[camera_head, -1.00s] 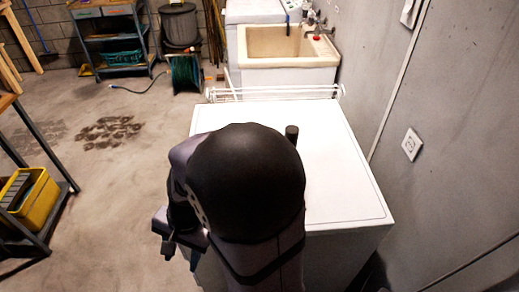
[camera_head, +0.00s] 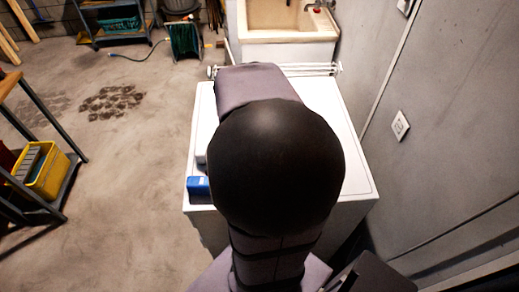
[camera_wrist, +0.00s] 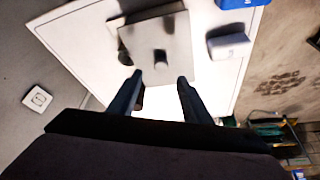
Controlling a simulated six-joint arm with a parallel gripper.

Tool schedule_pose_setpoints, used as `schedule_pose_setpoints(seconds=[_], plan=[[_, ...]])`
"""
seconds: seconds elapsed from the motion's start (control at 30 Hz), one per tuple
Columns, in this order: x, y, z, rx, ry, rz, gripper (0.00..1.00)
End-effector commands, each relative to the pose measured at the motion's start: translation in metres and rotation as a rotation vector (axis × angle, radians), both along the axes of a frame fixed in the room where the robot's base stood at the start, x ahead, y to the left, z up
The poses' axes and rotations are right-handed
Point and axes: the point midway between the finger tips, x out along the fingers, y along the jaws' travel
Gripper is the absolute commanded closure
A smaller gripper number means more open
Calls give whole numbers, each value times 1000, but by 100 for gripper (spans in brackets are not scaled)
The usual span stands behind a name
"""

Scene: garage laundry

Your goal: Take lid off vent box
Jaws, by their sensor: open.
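The vent box shows in the wrist view as a squarish grey box; its flat grey lid (camera_wrist: 172,33) has a small upright knob (camera_wrist: 160,60) near the middle and appears to lie on top. My gripper (camera_wrist: 160,87) is open, one dark finger on each side below the knob in the picture. Nothing is between the fingertips, and I see no contact with the knob. In the head view my arm hides the vent box and the gripper.
The white worktop (camera_head: 333,150) carries a blue item (camera_head: 198,186) and a small pale block (camera_wrist: 229,46) beside the box. A grey wall (camera_head: 440,110) with a switch plate (camera_head: 400,126) stands close at right. A white rail (camera_head: 318,69) and sink (camera_head: 290,22) lie beyond.

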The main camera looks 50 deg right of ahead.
Motion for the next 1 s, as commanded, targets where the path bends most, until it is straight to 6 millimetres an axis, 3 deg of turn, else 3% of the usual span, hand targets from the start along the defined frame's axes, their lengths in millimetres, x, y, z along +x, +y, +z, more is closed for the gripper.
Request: schedule_pose_setpoints(seconds=[0.53, 1.0], plan=[[4, -8, -24, 5, 3, 0, 56], [12, -23, -64, 4, 2, 0, 56]])
